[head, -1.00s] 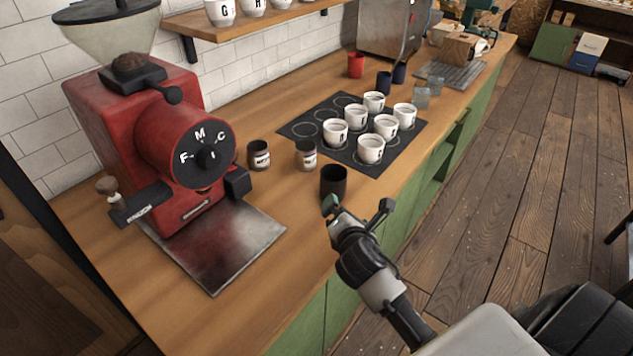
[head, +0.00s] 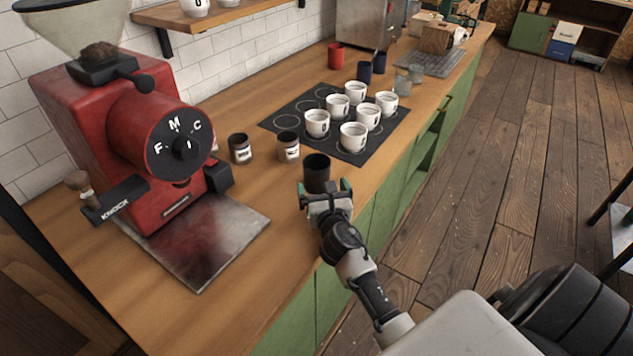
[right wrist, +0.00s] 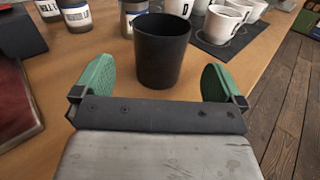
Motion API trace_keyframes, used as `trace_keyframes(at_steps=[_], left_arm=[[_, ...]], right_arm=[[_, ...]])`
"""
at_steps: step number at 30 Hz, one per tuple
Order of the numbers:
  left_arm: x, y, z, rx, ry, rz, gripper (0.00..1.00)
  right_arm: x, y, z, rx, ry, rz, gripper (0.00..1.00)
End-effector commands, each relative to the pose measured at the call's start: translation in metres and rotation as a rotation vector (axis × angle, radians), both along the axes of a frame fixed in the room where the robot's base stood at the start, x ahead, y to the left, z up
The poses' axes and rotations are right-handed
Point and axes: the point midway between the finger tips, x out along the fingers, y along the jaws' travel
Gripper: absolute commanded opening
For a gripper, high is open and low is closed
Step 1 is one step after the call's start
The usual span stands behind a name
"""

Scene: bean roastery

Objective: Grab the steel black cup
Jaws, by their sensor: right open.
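The black steel cup (head: 317,172) stands upright on the wooden counter, near its front edge. In the right wrist view the cup (right wrist: 162,50) is straight ahead, with its dark open mouth showing. My right gripper (head: 325,192) is open, with green-padded fingers spread wide. In the right wrist view the right gripper (right wrist: 158,84) has one finger to the left and one to the right of the cup's near side, touching neither as far as I can see. Nothing is held. My left gripper is not in view.
Two labelled jars (head: 240,148) (head: 288,147) stand left of the cup. A black mat (head: 285,124) with several white cups lies behind. The red grinder (head: 110,140) and its steel tray (head: 215,240) are at left. Red (head: 336,56) and dark blue cups (head: 364,72) stand farther back.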

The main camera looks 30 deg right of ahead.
Motion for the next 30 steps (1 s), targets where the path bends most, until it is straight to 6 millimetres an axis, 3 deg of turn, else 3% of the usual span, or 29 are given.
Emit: trace_keyframes(at_steps=[1, 3, 11, 19, 28, 30], left_arm=[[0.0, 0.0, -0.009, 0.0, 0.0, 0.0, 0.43], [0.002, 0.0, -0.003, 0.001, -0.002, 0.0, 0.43], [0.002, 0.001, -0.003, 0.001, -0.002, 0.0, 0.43], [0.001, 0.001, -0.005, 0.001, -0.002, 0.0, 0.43], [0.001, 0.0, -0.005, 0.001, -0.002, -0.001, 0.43], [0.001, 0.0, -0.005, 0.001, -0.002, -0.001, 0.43]], right_arm=[[0.0, 0.001, -0.015, 0.005, 0.001, -0.001, 1.0], [0.012, -0.004, -0.006, 0.001, -0.004, 0.0, 1.0], [0.03, -0.012, -0.007, 0.002, -0.001, -0.001, 1.0], [0.065, -0.025, -0.007, 0.002, -0.001, 0.0, 1.0], [0.07, -0.028, -0.007, 0.001, 0.0, 0.0, 1.0], [0.07, -0.028, -0.007, 0.001, 0.0, 0.0, 0.91]])
